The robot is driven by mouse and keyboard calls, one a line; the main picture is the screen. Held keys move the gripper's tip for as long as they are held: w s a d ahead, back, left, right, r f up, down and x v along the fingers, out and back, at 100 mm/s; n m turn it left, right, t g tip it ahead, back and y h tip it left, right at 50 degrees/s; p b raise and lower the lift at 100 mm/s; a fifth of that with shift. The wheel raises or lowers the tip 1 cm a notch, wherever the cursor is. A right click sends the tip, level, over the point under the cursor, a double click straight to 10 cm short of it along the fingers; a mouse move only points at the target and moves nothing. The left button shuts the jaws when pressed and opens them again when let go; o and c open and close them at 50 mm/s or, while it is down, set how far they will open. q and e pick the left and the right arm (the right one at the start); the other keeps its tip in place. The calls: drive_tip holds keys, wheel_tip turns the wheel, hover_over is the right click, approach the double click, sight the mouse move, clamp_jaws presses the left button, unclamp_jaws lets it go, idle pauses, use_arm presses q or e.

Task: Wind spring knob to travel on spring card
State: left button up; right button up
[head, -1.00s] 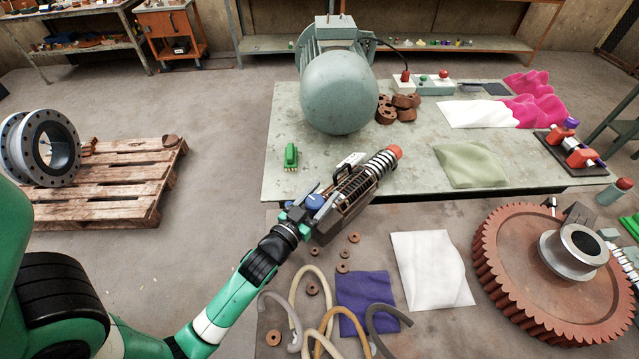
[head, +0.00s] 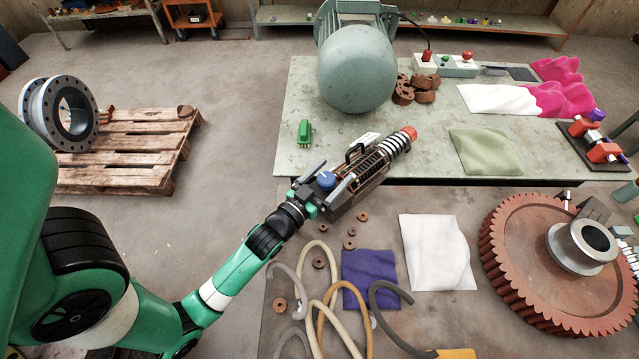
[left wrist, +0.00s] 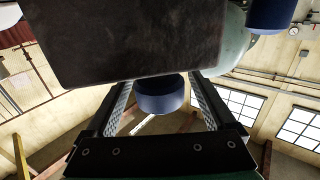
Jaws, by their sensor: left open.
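A blue knob (head: 326,180) sits at the unit's near left end. My left gripper (head: 322,187) is there, its fingers open. In the left wrist view, a blue round knob (left wrist: 160,96) shows between the open fingers, below a dark block (left wrist: 140,40); contact is unclear. My right gripper is out of view.
The green table (head: 300,160) holds a grey motor (head: 356,68), brown rings (head: 405,90), a green connector (head: 304,131) and cloths. Below lie hoses (head: 322,325), a purple cloth (head: 368,278), a white cloth (head: 437,252) and a large brown gear (head: 510,285).

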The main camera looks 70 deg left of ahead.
use_arm(q)
drive_tip(key=b+v, duration=0.2)
drive_tip(key=v, duration=0.8)
drive_tip(key=shift+s+d, duration=0.15)
drive_tip(key=shift+s, duration=0.15)
